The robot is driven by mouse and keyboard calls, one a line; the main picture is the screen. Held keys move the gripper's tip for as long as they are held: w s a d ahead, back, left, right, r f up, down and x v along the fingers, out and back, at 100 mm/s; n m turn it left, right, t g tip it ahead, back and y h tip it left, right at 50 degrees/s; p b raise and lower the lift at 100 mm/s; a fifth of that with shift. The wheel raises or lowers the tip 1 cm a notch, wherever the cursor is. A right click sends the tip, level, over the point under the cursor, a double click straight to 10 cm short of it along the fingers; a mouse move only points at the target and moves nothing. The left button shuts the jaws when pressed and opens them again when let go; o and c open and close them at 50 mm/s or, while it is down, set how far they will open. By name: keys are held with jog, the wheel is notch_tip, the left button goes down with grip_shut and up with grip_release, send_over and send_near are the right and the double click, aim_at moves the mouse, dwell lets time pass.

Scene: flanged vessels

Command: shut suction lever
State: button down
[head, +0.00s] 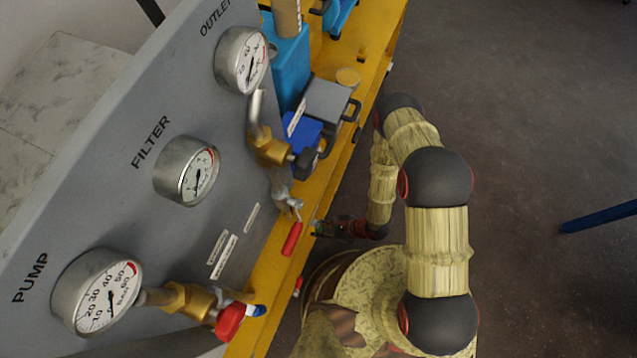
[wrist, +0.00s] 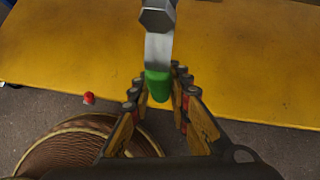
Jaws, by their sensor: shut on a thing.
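A metal lever with a green grip (wrist: 158,86) hangs down between the fingers of my gripper (wrist: 160,88) in the wrist view. The fingers are shut on the green grip, one on each side. In the head view my gripper (head: 328,228) is low beside the yellow bench edge, to the right of a red-handled lever (head: 291,238). The green grip is small and mostly hidden there. No label that I can read marks a lever as suction.
The grey panel carries the PUMP gauge (head: 97,292), FILTER gauge (head: 186,170) and OUTLET gauge (head: 241,60). The yellow bench (head: 262,318) runs alongside. Floor at right is mostly clear.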

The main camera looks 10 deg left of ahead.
jog(key=c, duration=1.6)
grip_release()
jog(key=shift+c, duration=0.2)
jog(key=v, duration=1.2)
